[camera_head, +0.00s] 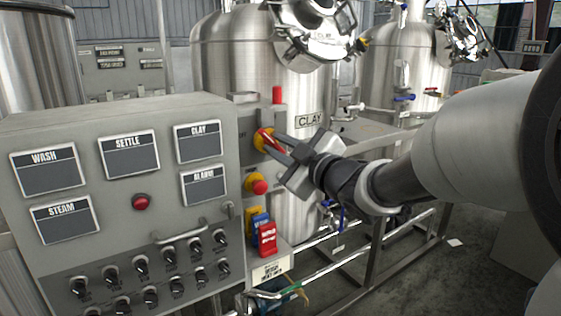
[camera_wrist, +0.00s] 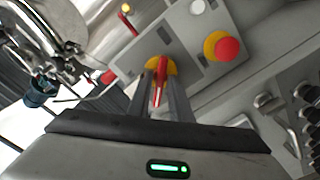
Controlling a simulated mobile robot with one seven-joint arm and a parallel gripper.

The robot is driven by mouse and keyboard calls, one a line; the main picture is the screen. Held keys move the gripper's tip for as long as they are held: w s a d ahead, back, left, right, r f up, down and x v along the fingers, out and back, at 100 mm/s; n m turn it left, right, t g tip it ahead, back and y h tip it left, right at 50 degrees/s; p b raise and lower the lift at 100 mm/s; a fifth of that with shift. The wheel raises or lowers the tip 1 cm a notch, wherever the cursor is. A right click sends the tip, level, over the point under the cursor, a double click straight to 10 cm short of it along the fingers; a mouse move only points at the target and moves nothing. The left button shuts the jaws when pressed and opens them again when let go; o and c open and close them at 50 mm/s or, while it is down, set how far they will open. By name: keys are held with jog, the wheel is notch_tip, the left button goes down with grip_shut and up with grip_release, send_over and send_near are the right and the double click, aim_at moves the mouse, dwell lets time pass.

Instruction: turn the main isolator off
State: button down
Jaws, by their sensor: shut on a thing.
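The main isolator is a red rotary handle on a yellow disc (camera_head: 260,139), on the narrow right face of the grey control cabinet. My gripper (camera_head: 276,144) reaches in from the right with its fingers at the handle. In the wrist view the red handle (camera_wrist: 158,88) stands between the two fingertips, in front of the yellow disc (camera_wrist: 167,66). My gripper is shut on the handle. The fingers hide part of the handle and disc. I cannot tell the handle's exact position against any markings.
A red emergency button (camera_head: 259,187) on yellow sits just below the isolator, also in the wrist view (camera_wrist: 228,49). A red lamp (camera_head: 277,95) stands above. Coloured tags (camera_head: 266,238) hang lower down. A steel tank (camera_head: 300,215) stands close behind; pipe rails (camera_head: 335,258) run below right.

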jog(key=n+b, duration=0.2)
jog(key=n, duration=0.2)
jog(key=shift+n, duration=0.3)
jog(key=n, duration=0.4)
jog(key=shift+n, duration=0.3)
jog(key=c, duration=1.8)
grip_release()
jog(key=shift+s+f, duration=0.1)
jog(key=shift+s, duration=0.05)
